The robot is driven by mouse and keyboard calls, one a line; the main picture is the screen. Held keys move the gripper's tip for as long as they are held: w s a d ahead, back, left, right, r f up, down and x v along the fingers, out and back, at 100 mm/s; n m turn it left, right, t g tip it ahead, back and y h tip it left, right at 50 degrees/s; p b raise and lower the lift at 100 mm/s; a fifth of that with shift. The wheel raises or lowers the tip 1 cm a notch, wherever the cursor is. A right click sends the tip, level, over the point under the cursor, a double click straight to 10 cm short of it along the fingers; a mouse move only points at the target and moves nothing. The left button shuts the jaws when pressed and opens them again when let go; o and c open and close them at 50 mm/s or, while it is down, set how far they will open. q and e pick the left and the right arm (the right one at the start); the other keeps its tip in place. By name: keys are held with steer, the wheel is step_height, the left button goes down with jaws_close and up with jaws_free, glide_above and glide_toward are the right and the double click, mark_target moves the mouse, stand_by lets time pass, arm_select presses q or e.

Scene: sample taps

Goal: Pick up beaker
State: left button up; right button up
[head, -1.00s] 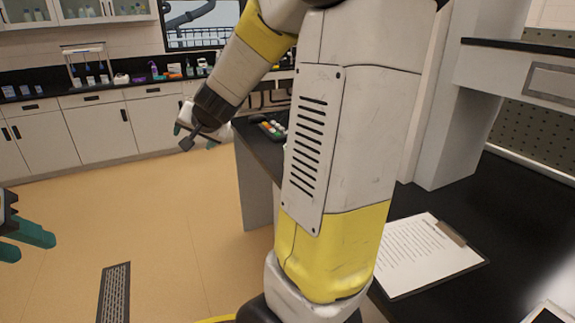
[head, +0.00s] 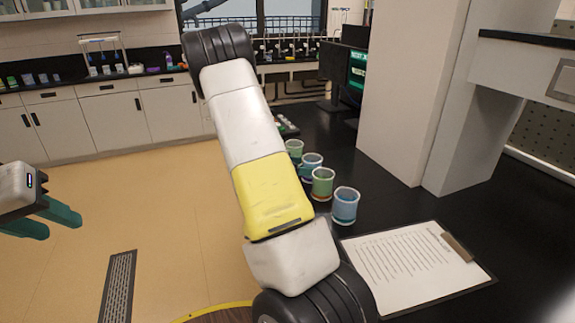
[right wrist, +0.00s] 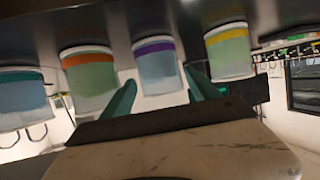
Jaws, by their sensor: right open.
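Several beakers stand in a row on the black bench: a blue one (head: 345,205) nearest, a green one with an orange band (head: 323,185), a blue one (head: 312,161), and a green one (head: 294,148) farthest. The right wrist view, tilted upside down, shows a purple-banded blue beaker (right wrist: 158,70) between and beyond the fingertips of my open, empty right gripper (right wrist: 160,92). Orange-banded (right wrist: 90,82) and yellow-banded (right wrist: 230,55) beakers flank it. In the head view my arm hides the right gripper. My left gripper (head: 45,220) is open and empty over the floor.
A clipboard with paper (head: 410,265) lies on the bench in front of the beakers. A pale pillar (head: 415,100) rises right of them. A dark monitor (head: 357,70) stands behind. Open floor lies left.

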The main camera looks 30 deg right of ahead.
steer(key=x, duration=0.7)
steer(key=shift+d+f, duration=0.2)
steer(key=shift+d, duration=0.15)
steer(key=c, duration=1.3)
steer(key=shift+o, duration=0.2)
steer(key=shift+r, duration=0.15)
